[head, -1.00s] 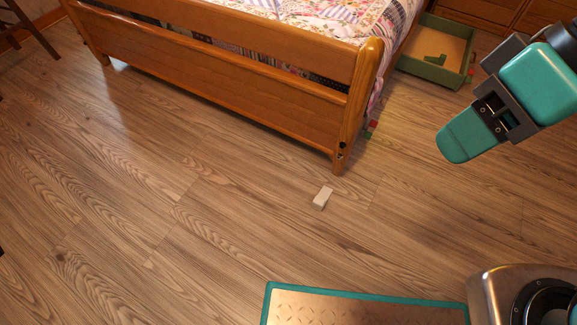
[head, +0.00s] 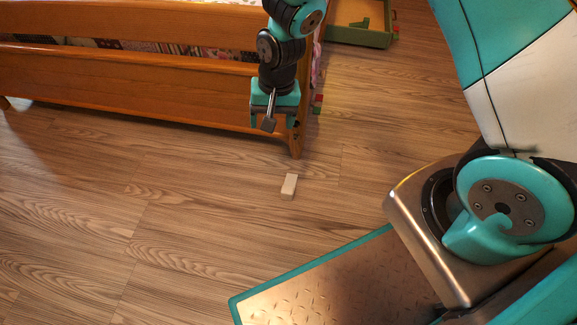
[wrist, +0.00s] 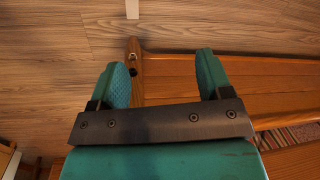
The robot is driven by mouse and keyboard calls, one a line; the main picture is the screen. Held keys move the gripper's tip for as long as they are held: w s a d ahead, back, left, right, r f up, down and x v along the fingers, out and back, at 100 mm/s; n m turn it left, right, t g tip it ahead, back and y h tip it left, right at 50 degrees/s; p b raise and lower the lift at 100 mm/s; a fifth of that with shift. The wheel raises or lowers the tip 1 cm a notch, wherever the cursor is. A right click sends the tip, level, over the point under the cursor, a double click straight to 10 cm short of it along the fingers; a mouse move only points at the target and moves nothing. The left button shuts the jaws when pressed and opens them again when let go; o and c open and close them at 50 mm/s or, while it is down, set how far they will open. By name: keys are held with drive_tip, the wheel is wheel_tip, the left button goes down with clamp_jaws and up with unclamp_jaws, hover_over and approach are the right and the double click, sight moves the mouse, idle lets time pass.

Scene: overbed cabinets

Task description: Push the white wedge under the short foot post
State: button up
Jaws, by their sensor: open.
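The white wedge (head: 289,187) lies on the wood floor just in front of the short foot post (head: 298,143) at the right end of the bed's footboard, apart from it. A pale piece of the wedge (wrist: 132,8) shows at the top edge of the wrist view. The foot post's end (wrist: 133,50) shows there near the left finger. My gripper (head: 271,119) hangs at the footboard beside the post, above floor level, and partly hides the post's upper part. In the wrist view my gripper (wrist: 163,75) has its two teal fingers wide apart with nothing held between them.
The footboard (head: 130,80) runs left from the post. A green open drawer (head: 362,36) stands on the floor at the back right. The floor around the wedge is clear.

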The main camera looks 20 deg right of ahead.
drive_tip(key=d+f+m+h+b, duration=0.2)
drive_tip(key=d+f+m+b, duration=0.15)
drive_tip(key=f, duration=1.55)
drive_tip(key=b, duration=0.9)
approach(291, 178)
drive_tip(key=s+a+f, duration=0.1)
drive_tip(key=f, duration=0.1)
drive_tip(key=s+f, duration=0.1)
drive_tip(key=f, duration=0.2)
drive_tip(key=s+a+f, duration=0.1)
drive_tip(key=s+f, duration=0.1)
drive_tip(key=f, duration=0.1)
drive_tip(key=shift+a+f, duration=0.15)
drive_tip(key=shift+a, duration=0.15)
drive_tip(key=shift+c, duration=0.4)
drive_tip(key=c, duration=1)
drive_tip(key=shift+w+d, duration=0.2)
drive_tip(key=shift+w, duration=0.05)
drive_tip(key=shift+w+d+b, duration=0.25)
drive_tip(key=shift+w+d, duration=0.3)
drive_tip(key=shift+w, duration=0.25)
drive_tip(key=shift+w+d+b, duration=0.25)
drive_tip(key=shift+w+d, duration=0.3)
drive_tip(key=shift+w, duration=0.25)
drive_tip(key=shift+w+d, duration=0.2)
